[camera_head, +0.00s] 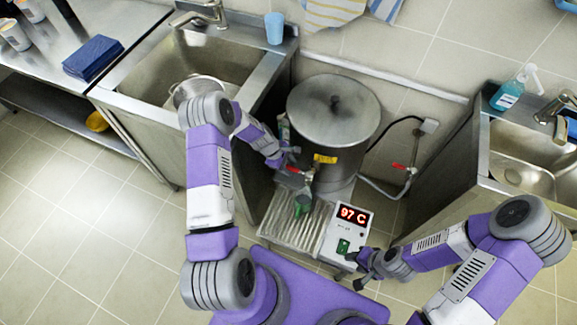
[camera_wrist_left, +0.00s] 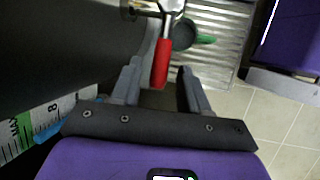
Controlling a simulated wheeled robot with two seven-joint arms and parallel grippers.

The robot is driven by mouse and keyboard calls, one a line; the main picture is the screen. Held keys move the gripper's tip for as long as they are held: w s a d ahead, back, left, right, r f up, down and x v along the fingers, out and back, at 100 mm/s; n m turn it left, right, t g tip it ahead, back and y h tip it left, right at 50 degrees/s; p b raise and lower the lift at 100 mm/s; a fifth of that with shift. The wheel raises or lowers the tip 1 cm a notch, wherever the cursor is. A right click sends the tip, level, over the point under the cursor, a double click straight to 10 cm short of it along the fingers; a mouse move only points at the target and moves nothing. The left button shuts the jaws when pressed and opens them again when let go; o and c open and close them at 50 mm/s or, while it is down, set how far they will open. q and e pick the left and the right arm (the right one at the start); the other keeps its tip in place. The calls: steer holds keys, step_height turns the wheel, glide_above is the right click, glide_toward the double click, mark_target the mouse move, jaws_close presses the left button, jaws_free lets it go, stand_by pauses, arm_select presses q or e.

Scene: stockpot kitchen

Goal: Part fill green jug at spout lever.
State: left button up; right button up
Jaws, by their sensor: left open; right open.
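The green jug (camera_head: 302,204) stands on a ribbed metal drip tray (camera_head: 279,224) below the spout of the large steel stockpot (camera_head: 333,118). The jug also shows in the left wrist view (camera_wrist_left: 205,39), partly behind the spout. The spout's red lever (camera_wrist_left: 161,63) lies between the fingers of my open left gripper (camera_wrist_left: 158,90), with gaps visible on both sides. In the head view my left gripper (camera_head: 291,161) is beside the pot's spout. My right gripper (camera_head: 354,270) is open and empty near the front of the control box. The jug's contents cannot be made out.
The control box (camera_head: 347,222) reads 97 C and has a green switch (camera_head: 343,246). A second red-handled valve (camera_head: 404,167) is on the pipe right of the pot. Sinks stand at left (camera_head: 187,62) and right (camera_head: 522,172). Tiled floor (camera_head: 90,235) is open at left.

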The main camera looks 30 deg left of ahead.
arm_select(q)
steer(key=shift+d+f, duration=0.1)
jaws_close()
stand_by(0.4)
